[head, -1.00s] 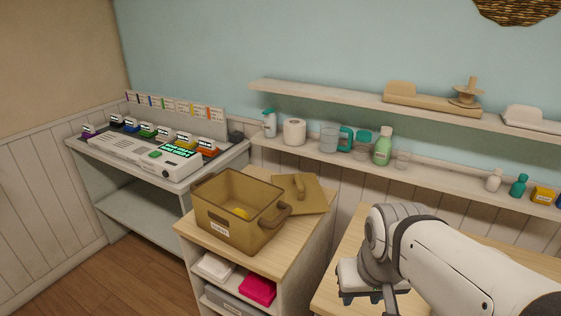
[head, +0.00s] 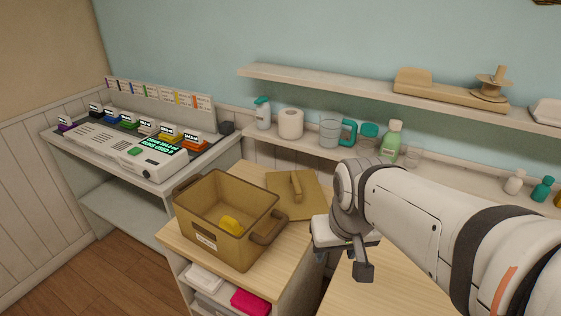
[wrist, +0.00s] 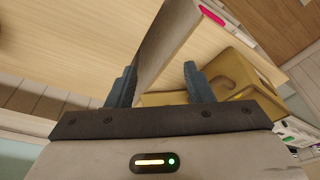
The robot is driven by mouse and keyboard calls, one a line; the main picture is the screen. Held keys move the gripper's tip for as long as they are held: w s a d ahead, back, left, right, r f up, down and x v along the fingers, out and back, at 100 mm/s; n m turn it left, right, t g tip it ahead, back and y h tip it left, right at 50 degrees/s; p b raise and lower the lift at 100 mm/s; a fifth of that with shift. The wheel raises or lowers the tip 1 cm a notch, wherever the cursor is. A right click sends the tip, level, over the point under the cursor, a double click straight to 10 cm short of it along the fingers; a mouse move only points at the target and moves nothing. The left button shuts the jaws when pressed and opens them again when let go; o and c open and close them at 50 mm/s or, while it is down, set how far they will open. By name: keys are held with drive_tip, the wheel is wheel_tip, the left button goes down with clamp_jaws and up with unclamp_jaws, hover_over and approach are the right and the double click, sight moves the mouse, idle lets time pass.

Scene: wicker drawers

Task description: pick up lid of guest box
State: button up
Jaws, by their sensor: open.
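The guest box (head: 225,225) is an open tan box with side handles and a label on its front. In the head view my arm hides most of the gripper. In the wrist view the box (wrist: 236,75) is beyond the right finger.
Shelves with a spray bottle (head: 263,113), a paper roll (head: 290,123), cups and a green bottle (head: 391,140) run along the wall behind. A console with coloured labelled items (head: 135,148) stands at left. A second wooden top (head: 375,285) is at right, past a gap.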

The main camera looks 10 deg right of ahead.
drive_tip(key=w, duration=1.3)
drive_tip(key=t+b, duration=0.2)
hover_over(296, 180)
drive_tip(key=s, duration=0.2)
drive_tip(key=f, duration=1.1)
drive_tip(key=shift+s+d+f, duration=0.1)
drive_tip(key=shift+d+f, duration=0.2)
drive_tip(key=shift+d, duration=0.05)
drive_tip(key=shift+x, duration=0.75)
drive_tip(key=x, duration=0.4)
drive_tip(key=p+x, duration=0.1)
drive_tip(key=x, duration=0.1)
drive_tip(key=shift+s+a+f, duration=0.1)
drive_tip(key=shift+a+f, duration=0.1)
drive_tip(key=shift+a, duration=0.15)
drive_tip(key=shift+f, duration=0.15)
drive_tip(key=shift+f, duration=0.25)
clamp_jaws()
